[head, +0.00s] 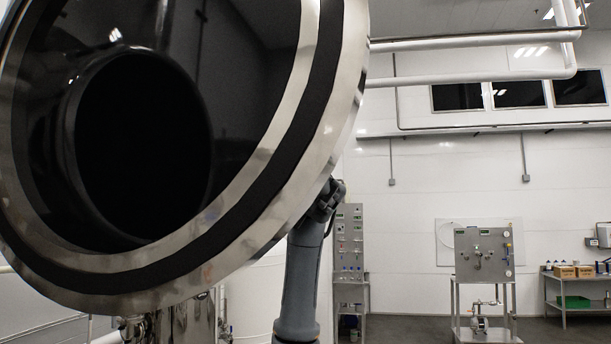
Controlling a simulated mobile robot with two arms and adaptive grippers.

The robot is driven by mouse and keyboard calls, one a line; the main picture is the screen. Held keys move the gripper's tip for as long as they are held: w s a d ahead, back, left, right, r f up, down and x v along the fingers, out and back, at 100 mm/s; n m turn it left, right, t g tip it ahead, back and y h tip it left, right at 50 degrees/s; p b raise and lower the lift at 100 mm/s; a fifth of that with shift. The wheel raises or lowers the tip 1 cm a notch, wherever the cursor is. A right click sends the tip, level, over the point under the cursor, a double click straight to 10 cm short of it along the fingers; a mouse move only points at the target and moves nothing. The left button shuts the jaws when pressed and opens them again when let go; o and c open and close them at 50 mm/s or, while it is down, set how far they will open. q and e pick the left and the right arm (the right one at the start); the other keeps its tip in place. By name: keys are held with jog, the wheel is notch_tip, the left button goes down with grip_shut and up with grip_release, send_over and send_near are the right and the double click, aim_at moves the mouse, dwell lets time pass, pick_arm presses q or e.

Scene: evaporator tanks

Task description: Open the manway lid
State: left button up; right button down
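The manway lid (352,65) is a large round steel disc filling the upper left of the head view. It is tilted, and the face turned to me has a polished rim, a black gasket ring (313,110) and a glossy dark middle with a darker round shape in it. One grey arm of mine, which I take as the right, rises from the bottom centre. Its dark gripper (328,199) is at the lid's lower right edge. Its fingers are partly hidden there, so I cannot tell whether they grip or only touch. My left gripper is not in view.
A steel control panel (482,255) on a stand and a taller instrument rack (349,240) stand by the back wall. A bench (580,277) with boxes is at the far right. White pipes (470,85) run high up. Floor between them looks clear.

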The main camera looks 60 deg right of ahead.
jog(key=c, duration=1.4)
grip_release()
jog(key=shift+d, duration=0.1)
jog(key=v, duration=1.2)
